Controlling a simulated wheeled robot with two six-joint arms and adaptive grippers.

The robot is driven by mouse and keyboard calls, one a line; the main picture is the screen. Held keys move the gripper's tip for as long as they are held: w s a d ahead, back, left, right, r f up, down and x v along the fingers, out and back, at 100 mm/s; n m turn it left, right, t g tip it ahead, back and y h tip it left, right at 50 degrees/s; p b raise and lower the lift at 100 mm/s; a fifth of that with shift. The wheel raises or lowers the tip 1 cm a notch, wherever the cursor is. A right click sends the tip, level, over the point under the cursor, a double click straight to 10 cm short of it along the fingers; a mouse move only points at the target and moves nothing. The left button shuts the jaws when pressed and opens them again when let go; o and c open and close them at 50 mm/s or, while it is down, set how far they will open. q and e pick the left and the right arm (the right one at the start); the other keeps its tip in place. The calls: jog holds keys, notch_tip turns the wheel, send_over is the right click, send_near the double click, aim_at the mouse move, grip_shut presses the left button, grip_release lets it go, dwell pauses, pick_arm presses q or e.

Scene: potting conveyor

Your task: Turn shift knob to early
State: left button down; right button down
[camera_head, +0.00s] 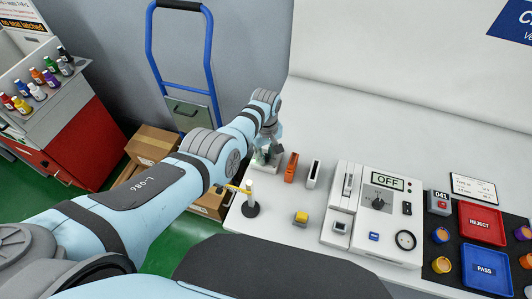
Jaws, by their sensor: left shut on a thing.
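My left gripper (269,142) reaches in from the left to the far left part of the white table. It is shut on a small part at the top of a pale block with dark and green details (263,160). This part appears to be the shift knob, but the fingers hide most of it, so its setting and any labels cannot be read. A separate black dial (379,203) sits on the white control box, below a display (388,180) reading OFF; no gripper is near it. My right gripper is not in view.
An orange object (291,167) and a white block with a dark slot (313,174) stand just right of the gripper. A post on a black base (250,203) and a yellow button (300,218) are nearer. A red REJECT tray (482,224) and blue PASS tray (486,269) lie right.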

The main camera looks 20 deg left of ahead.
pick_arm(q)
jog(key=shift+s+f, duration=0.2)
jog(key=c, duration=1.7)
grip_release()
jog(key=shift+o, duration=1.4)
jog(key=shift+w, duration=0.15)
jog(key=shift+r, duration=0.1)
jog(key=shift+w+r, duration=0.1)
jog(key=shift+r, duration=0.35)
notch_tip(320, 180, up, 11)
